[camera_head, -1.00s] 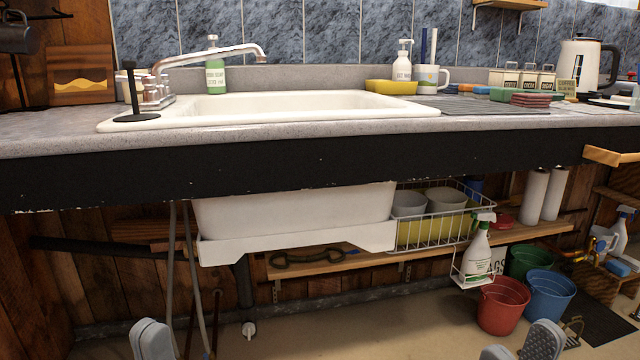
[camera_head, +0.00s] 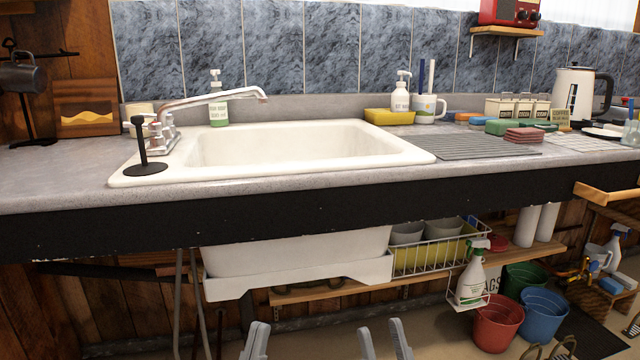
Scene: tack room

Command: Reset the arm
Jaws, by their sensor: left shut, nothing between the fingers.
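My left gripper (camera_head: 255,341) shows at the bottom edge of the head view, left of centre. Its grey fingertips are together and hold nothing. My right gripper (camera_head: 384,341) shows at the bottom edge, right of centre. Its two grey fingertips stand apart with a gap and nothing visible between them. Both point up in the picture, below the sink cabinet's open underside. The rest of both arms is out of the frame.
A counter (camera_head: 60,184) with a white sink (camera_head: 270,172) spans the view. Below it are a wooden shelf (camera_head: 330,288), a wire basket (camera_head: 432,256) and a spray bottle (camera_head: 472,279). Red (camera_head: 495,322) and blue (camera_head: 544,315) buckets stand on the floor at right.

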